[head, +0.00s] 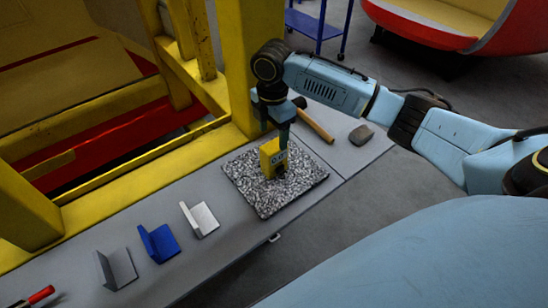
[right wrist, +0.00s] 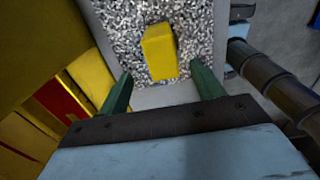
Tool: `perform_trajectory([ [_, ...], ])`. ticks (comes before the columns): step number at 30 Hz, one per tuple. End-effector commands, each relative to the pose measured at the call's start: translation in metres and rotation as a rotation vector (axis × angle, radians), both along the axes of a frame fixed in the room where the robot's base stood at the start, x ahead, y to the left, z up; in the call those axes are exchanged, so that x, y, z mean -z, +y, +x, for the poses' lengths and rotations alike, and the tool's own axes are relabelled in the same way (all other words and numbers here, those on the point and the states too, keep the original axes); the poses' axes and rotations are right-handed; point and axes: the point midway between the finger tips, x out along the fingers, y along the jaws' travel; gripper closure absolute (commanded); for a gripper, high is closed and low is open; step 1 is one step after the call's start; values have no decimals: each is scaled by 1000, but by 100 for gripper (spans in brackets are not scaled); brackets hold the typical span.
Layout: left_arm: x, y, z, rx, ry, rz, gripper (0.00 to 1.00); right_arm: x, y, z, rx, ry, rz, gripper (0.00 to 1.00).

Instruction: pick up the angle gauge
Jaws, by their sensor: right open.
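The angle gauge, a yellow block (head: 268,158) with a small dark display, stands on a speckled granite plate (head: 245,195) in the head view. My right gripper (head: 283,137) points down at the gauge, its fingers close to the gauge's top and partly overlapping it in the picture. In the right wrist view the gauge (right wrist: 159,52) lies between the lines of the two spread green fingers (right wrist: 162,72), with space on both sides. The fingers are open and hold nothing. My left gripper is not in view.
On the grey bench, a white angle block (head: 200,219), a blue one (head: 158,243) and a grey one (head: 116,268) stand in a row left of the plate. A wooden handle (head: 316,126) and a dark lump (head: 361,135) lie behind it. Yellow framing (head: 225,140) borders the bench.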

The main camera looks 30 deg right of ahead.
Motion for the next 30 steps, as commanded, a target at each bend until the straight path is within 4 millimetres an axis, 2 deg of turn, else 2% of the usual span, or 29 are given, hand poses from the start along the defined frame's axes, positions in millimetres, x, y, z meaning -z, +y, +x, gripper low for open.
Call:
perform_trajectory([
  [3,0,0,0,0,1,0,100,20,0,-1,0,3,0,34],
  [11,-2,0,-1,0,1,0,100,40,0,-1,1,1,0,34],
  [19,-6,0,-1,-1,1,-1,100,78,-1,-3,1,-1,0,34],
  [28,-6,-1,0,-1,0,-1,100,84,-2,-3,0,-3,-1,34],
  [30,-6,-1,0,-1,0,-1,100,84,-2,-3,0,-2,-1,42],
])
